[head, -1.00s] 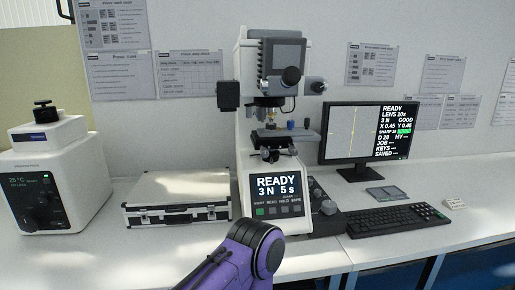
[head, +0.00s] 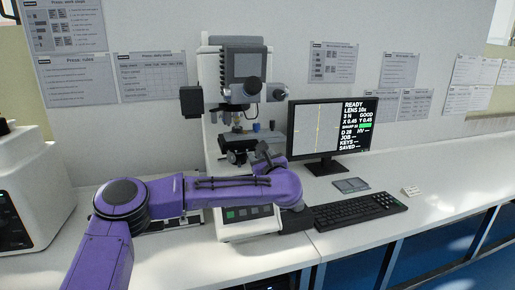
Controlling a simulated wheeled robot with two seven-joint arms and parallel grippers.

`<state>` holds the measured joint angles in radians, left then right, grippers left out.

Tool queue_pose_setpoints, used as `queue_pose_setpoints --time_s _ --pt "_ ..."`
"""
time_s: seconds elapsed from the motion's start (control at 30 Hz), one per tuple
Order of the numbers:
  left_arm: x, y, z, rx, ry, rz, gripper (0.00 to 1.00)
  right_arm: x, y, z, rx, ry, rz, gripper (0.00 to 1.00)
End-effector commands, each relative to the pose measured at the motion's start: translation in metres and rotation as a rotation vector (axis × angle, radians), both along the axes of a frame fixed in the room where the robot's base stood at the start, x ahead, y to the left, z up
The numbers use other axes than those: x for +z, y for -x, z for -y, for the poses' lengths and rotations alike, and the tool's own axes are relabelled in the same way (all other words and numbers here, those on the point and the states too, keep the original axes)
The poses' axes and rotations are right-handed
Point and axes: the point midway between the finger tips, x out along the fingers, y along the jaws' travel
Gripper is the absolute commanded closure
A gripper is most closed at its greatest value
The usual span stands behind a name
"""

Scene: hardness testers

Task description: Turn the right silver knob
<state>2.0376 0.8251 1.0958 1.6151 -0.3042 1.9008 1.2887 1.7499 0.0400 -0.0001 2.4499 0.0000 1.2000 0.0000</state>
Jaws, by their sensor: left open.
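The white hardness tester (head: 211,95) stands at the back of the bench. Its head carries a dark front knob (head: 252,87) and another knob at its right side (head: 279,94). Below its lens is a specimen stage (head: 236,141) with small knobs under it. I cannot tell for sure which one is the right silver knob. My purple left arm crosses in front of the tester's base and hides most of its panel. My left gripper (head: 266,154) is small and dark, open, in front of the stage's right side. I cannot tell whether it touches anything. My right gripper is not in view.
A monitor (head: 335,130) and a keyboard (head: 357,210) stand right of the tester, with a small grey pad (head: 351,185) between them. A white machine (head: 38,190) stands at the left. The bench's right end is mostly clear.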

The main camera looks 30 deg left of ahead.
Motion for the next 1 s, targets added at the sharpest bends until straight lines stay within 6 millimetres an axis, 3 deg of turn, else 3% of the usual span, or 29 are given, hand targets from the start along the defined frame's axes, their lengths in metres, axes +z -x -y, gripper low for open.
queue_pose_setpoints --time_s 0.2,0.53,0.57,0.7,1.0 --pt "0.001 -0.023 -0.026 -0.001 -0.001 -0.002 0.48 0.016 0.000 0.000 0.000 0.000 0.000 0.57" --pt "-0.001 -0.028 -0.031 -0.004 -0.002 -0.002 0.48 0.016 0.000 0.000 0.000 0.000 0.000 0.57" --pt "-0.001 -0.028 -0.031 -0.004 -0.002 -0.002 0.55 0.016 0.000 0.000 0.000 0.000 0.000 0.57" --pt "-0.001 -0.028 -0.031 -0.004 -0.002 -0.003 1.00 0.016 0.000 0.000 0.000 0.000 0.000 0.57" --pt "0.000 -0.028 -0.031 -0.004 -0.016 -0.016 1.00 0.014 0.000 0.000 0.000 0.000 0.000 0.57"
